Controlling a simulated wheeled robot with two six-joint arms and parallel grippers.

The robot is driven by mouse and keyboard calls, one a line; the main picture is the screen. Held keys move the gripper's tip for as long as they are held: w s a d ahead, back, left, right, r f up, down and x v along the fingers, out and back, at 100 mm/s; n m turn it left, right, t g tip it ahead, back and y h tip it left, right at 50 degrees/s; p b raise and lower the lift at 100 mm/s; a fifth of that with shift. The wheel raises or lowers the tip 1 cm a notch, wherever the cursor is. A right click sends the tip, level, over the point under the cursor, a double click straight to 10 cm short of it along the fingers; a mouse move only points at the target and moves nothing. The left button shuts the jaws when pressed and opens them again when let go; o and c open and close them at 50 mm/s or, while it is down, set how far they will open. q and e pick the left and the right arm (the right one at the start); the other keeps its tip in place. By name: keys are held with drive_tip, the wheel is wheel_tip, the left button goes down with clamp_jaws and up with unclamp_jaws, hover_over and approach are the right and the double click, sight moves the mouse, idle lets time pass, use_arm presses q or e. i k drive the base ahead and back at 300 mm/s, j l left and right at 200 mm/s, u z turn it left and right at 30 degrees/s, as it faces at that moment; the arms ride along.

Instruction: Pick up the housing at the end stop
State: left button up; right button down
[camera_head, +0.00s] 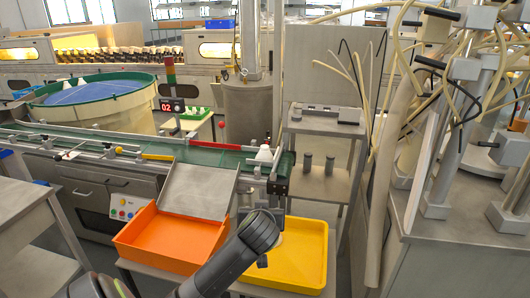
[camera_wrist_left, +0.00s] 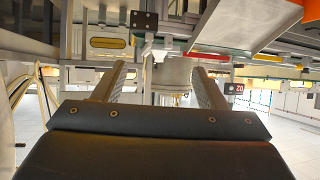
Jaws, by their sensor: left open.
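The white housing (camera_head: 264,154) stands upright near the right end of the green conveyor belt (camera_head: 215,158), beside the end stop. My left arm reaches in from the bottom of the head view, and its dark wrist is in front of the yellow tray, nearer to me than the housing. The fingers of my left gripper are mostly hidden there. In the left wrist view, which is upside down, my left gripper (camera_wrist_left: 158,82) has its two fingers wide apart. No held object shows between them. I cannot clearly make out the housing there. My right gripper is not in view.
An orange tray (camera_head: 135,236) and a yellow tray (camera_head: 311,255) sit on a stand before the conveyor. A grey sloped plate (camera_head: 200,190) rises behind the orange tray. Two dark cylinders (camera_head: 308,163) stand on the side table right of the belt. Metal fixtures with hoses crowd the right.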

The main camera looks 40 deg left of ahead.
sight(264, 153)
drive_tip(key=i+j, duration=0.9)
drive_tip(key=j, duration=0.2)
